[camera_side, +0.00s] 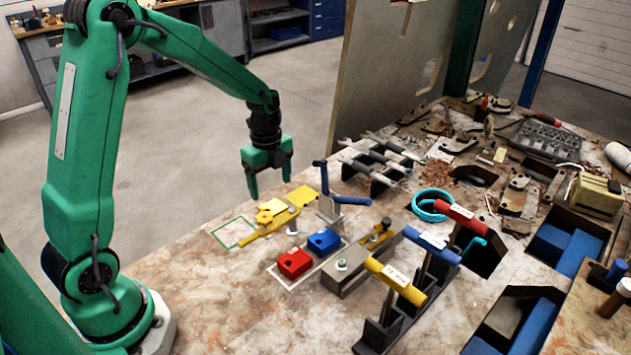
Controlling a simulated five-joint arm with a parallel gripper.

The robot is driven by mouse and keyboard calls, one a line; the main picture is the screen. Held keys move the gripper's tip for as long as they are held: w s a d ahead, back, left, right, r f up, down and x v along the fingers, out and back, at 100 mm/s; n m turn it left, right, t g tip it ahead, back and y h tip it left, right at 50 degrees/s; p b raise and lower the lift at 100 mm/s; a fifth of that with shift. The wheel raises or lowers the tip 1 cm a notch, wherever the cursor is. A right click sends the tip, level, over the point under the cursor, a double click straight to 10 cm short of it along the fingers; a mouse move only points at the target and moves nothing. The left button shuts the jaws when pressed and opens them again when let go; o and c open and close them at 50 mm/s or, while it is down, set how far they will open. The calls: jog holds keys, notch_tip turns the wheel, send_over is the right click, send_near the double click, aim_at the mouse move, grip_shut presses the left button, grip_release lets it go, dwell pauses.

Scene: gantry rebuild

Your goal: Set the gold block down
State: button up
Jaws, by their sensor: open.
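My gripper (270,186) hangs from the green arm above the table's far left part, fingers pointing down and spread, with nothing between them. Below it and slightly right, a gold-yellow block-like piece (272,206) sits on or against a long yellow piece (268,225); I cannot tell for certain whether this is the gold block. The fingers look apart from it. A flat yellow patch (302,195) lies just behind. A red block (294,263) and a blue block (323,241) rest within a white outline on the table.
A green-outlined square (233,232) on the table looks empty. A blue-handled clamp (342,198) stands right of the yellow pieces. The table's front left is clear.

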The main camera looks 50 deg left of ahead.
notch_tip(320, 180, up, 5)
jog(key=shift+f, duration=0.2)
dwell(0.6)
jog(key=s+d+r+n+t, duration=0.2)
jog(key=s+d+r+n, duration=0.2)
jog(key=s+n, duration=0.5)
jog(key=s+d+r+n+t, duration=0.3)
jog(key=s+d+r+n, duration=0.1)
jog(key=s+r+n, duration=0.4)
jog(key=shift+s+d+n+t, duration=0.3)
jog(key=shift+s+n, duration=0.2)
jog(key=shift+s, duration=0.3)
